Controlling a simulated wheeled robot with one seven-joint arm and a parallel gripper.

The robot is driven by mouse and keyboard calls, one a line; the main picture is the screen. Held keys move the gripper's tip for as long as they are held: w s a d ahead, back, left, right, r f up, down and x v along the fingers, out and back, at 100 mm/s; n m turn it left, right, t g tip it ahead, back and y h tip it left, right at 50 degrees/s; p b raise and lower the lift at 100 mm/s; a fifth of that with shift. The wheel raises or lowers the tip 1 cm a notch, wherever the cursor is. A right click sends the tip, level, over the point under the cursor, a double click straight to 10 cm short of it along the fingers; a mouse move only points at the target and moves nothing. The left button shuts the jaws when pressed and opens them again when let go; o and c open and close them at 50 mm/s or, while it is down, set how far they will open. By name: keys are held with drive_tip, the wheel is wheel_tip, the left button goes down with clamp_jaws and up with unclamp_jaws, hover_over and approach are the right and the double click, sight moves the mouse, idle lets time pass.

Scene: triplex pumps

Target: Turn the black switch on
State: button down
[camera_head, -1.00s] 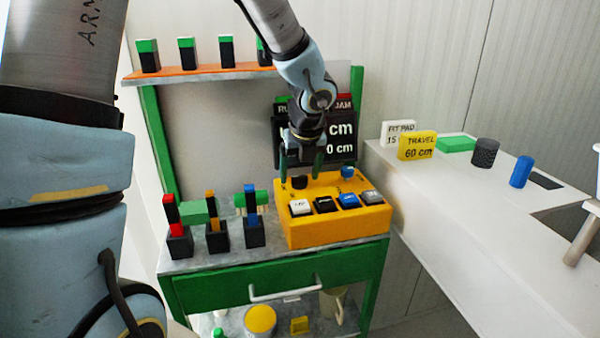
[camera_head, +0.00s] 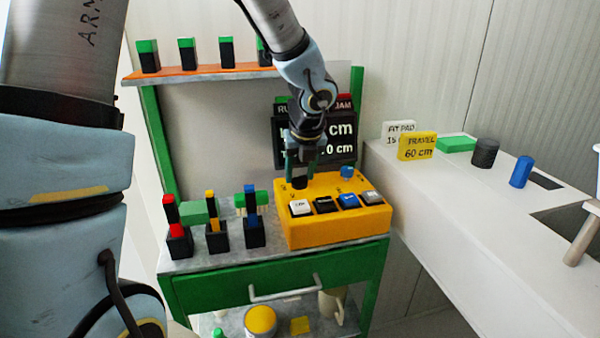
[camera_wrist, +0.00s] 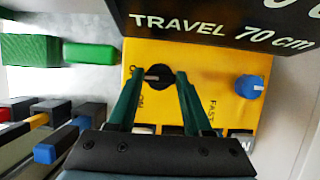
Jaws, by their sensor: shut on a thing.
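The black switch (camera_head: 300,182) is a round knob at the back left of the yellow control box (camera_head: 330,229). In the wrist view the knob (camera_wrist: 158,74) shows a light pointer line lying roughly level, towards its left side. Partly hidden lettering stands left of and below it. My gripper (camera_head: 300,174) is down at the knob from above, its green fingers on either side. In the wrist view the gripper (camera_wrist: 161,76) has its fingertips at the knob's left and right, shut on it.
A blue knob (camera_wrist: 249,87) sits right of the switch. Several push buttons (camera_head: 348,201) line the box's front. A black display (camera_wrist: 215,25) reading "TRAVEL 70 cm" stands close behind. Coloured blocks in black holders (camera_head: 216,238) stand to the left.

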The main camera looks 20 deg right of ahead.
drive_tip(key=n, duration=0.2)
drive_tip(key=n+y, duration=0.1)
drive_tip(key=n, duration=0.1)
drive_tip(key=n+y, duration=0.1)
drive_tip(key=n, duration=0.1)
drive_tip(key=shift+d+p, duration=0.25)
drive_tip(key=shift+p, duration=0.1)
drive_tip(key=n+y+p, duration=0.1)
drive_tip(key=n, duration=0.1)
drive_tip(key=n+g+y+p, duration=0.1)
drive_tip(key=n, duration=0.2)
drive_tip(key=shift+w+n+g, duration=0.15)
drive_tip(key=shift+n+g, duration=0.15)
drive_tip(key=shift+n, duration=0.3)
drive_tip(key=shift+c, duration=1.6)
unclamp_jaws()
drive_tip(key=shift+d+r, duration=0.1)
drive_tip(key=b+v, duration=0.2)
drive_tip(key=v, duration=0.8)
drive_tip(key=shift+r, duration=0.3)
drive_tip(key=shift+d, duration=0.1)
